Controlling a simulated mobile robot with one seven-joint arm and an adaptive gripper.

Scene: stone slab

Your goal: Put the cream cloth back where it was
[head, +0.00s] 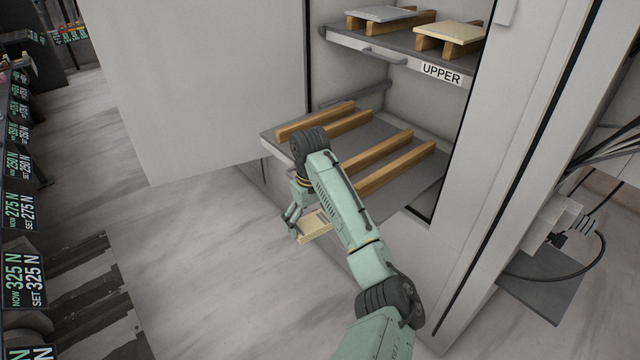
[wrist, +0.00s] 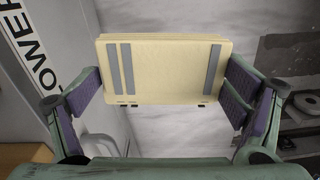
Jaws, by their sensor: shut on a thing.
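My gripper (wrist: 164,92) is shut on a flat, rectangular cream piece, the cream cloth (wrist: 167,82), with a finger pad at its left and right edges. In the head view the cloth (head: 315,227) is held out in front of the cabinet, just off the near left edge of the lower shelf (head: 362,150). My arm hides part of it. My gripper (head: 297,217) is partly hidden there too. The lower shelf carries bare wooden rails (head: 385,160).
The upper shelf (head: 380,55), labelled UPPER, holds a pale grey slab (head: 378,13) and another cream slab (head: 450,32) on wooden blocks. An open white door panel (head: 210,80) stands at left. A cabinet post (head: 500,180) stands at right. Open floor lies at lower left.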

